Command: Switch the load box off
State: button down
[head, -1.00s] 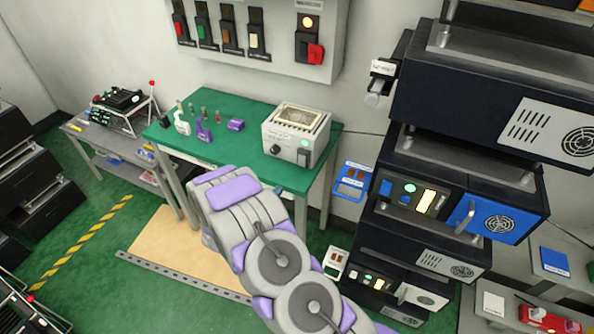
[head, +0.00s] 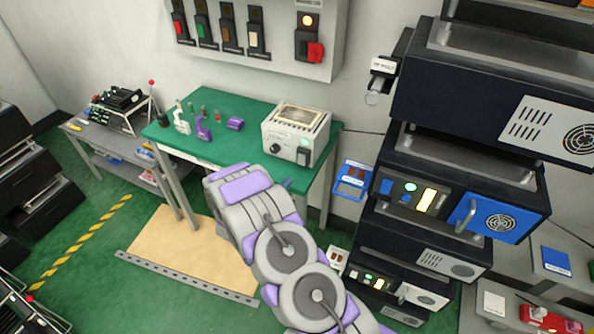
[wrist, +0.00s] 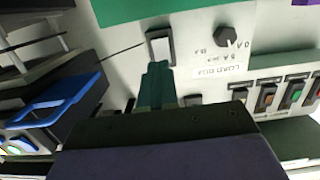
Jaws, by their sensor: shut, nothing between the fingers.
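The load box (head: 285,139) is a light grey box with a mesh top on the green table. Its front carries a black knob (head: 275,149), a dark-framed rocker switch (head: 303,157) and a green lamp (head: 304,143). The wrist view shows its panel upside down, with an inverted label (wrist: 222,70), the knob (wrist: 226,37) and the pale rocker (wrist: 160,46). My gripper (wrist: 158,66) has teal fingers, shut and empty, with tips right by the rocker's edge; I cannot tell whether they touch. In the head view my gripper (head: 287,184) is mostly hidden behind my arm.
The green table (head: 245,117) also holds small purple and white items left of the box. A dark equipment rack (head: 400,160) with a blue-fronted unit (head: 490,218) stands close on the right. A wall panel (head: 275,60) with several switches hangs above.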

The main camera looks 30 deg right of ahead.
aim_at(301, 164)
jog(key=b+x, duration=0.1)
jog(key=x, duration=0.8)
jog(key=shift+d+r, duration=0.1)
dwell(0.3)
